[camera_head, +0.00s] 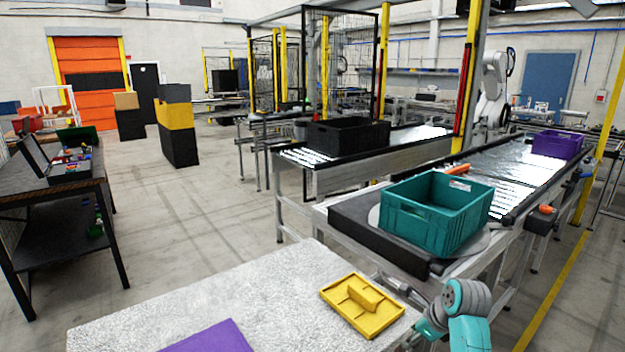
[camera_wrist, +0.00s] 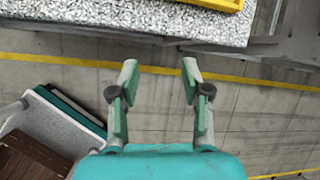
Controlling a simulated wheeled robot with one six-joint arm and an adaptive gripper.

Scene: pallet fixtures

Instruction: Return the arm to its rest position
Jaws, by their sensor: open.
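My gripper (camera_wrist: 158,78) is open and empty in the wrist view, with its two fingers apart over the grey floor (camera_wrist: 265,118). In the head view part of my arm (camera_head: 462,312) shows at the lower right, beside the table's right edge. My gripper's fingertips cannot be made out there. A yellow pallet fixture (camera_head: 362,305) with raised ribs lies on the speckled table (camera_head: 215,298), near its right corner. The fixture's edge also shows at the top of the wrist view (camera_wrist: 222,3), beyond the fingers. Nothing is between the fingers.
A purple sheet (camera_head: 210,338) lies at the table's front. A teal crate (camera_head: 425,222) stands on the conveyor end (camera_head: 350,222) behind the table. A black crate (camera_head: 348,135) and a purple crate (camera_head: 558,144) stand on the conveyors farther back. Open floor (camera_head: 200,215) lies to the left.

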